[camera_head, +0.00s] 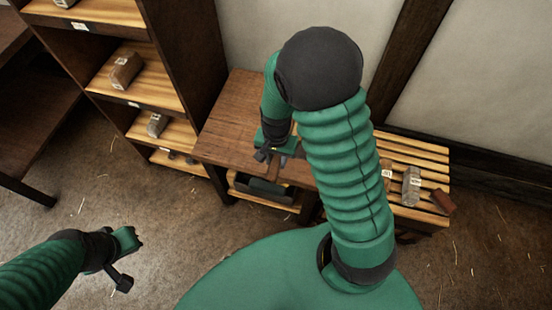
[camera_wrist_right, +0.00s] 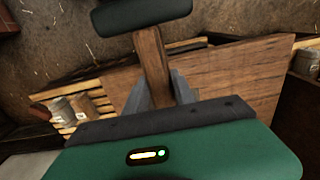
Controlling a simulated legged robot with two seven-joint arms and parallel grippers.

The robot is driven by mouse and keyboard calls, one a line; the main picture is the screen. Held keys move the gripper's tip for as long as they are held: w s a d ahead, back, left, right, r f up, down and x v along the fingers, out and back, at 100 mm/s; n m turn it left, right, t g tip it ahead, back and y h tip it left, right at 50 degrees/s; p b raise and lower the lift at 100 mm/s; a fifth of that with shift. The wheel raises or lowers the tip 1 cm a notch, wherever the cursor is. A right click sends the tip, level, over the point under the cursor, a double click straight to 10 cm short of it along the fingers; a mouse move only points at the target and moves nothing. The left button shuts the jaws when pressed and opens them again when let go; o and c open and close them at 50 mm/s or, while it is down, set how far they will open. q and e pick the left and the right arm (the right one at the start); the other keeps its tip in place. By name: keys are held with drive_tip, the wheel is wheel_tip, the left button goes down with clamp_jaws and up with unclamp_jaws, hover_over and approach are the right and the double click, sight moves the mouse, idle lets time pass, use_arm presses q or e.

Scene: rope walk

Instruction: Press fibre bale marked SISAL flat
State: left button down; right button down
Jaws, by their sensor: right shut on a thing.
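No label can be read clearly enough to tell which bale is marked SISAL. A grey bale (camera_head: 411,187) and a tan bale (camera_head: 386,172) stand on the slatted bench; the grey bale (camera_wrist_right: 62,109) and tan bale (camera_wrist_right: 84,105) also show in the right wrist view. My right gripper (camera_head: 277,154) is shut on a wooden handle (camera_wrist_right: 152,62) at the front edge of the brown table. The handle runs to a dark green block (camera_wrist_right: 141,16), also visible below the table edge in the head view (camera_head: 264,190). My left gripper (camera_head: 130,262) is open and empty above the floor.
The brown table (camera_head: 235,110) has a bare top where visible. The slatted bench (camera_head: 420,153) adjoins it; a dark red block with a handle (camera_head: 443,201) lies at its front corner. Shelves at left hold a brown bale (camera_head: 126,70) and a smaller bale (camera_head: 157,124).

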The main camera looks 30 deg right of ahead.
drive_tip(key=shift+s+a, duration=0.2)
drive_tip(key=shift+s+a+f, duration=0.1)
drive_tip(key=shift+f, duration=0.75)
drive_tip(key=shift+s+f, duration=0.1)
drive_tip(key=shift+f, duration=0.1)
